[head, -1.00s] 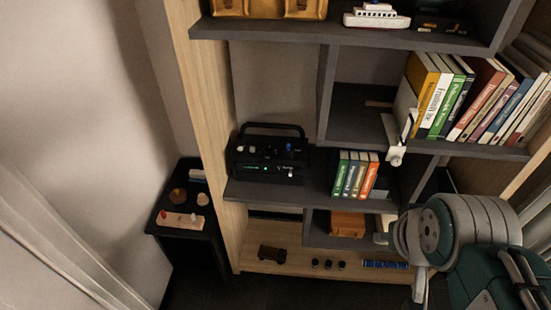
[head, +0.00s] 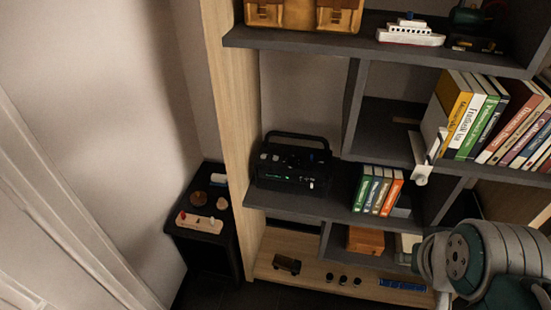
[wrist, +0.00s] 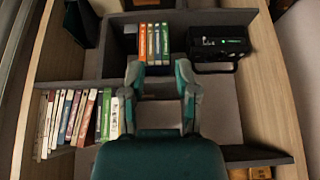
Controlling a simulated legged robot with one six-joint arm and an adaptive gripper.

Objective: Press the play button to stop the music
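A black radio (head: 290,165) with a carrying handle stands on the grey middle shelf at the left in the head view. It has small knobs on its upper part and a small green lit spot on its front. I cannot make out which control is the play button. The radio also shows in the wrist view, upside down, at the upper right (wrist: 240,46). My gripper (wrist: 160,75) is open and empty in the wrist view, with its fingers apart. It is clear of the radio, to its left in that view. The fingertips are not clear in the head view.
Several small books (head: 377,191) stand right of the radio on its shelf (head: 325,208). Larger books (head: 500,120) fill the shelf at upper right. A wooden upright (head: 232,130) borders the radio's left side. A black side table (head: 205,232) with small items stands at left.

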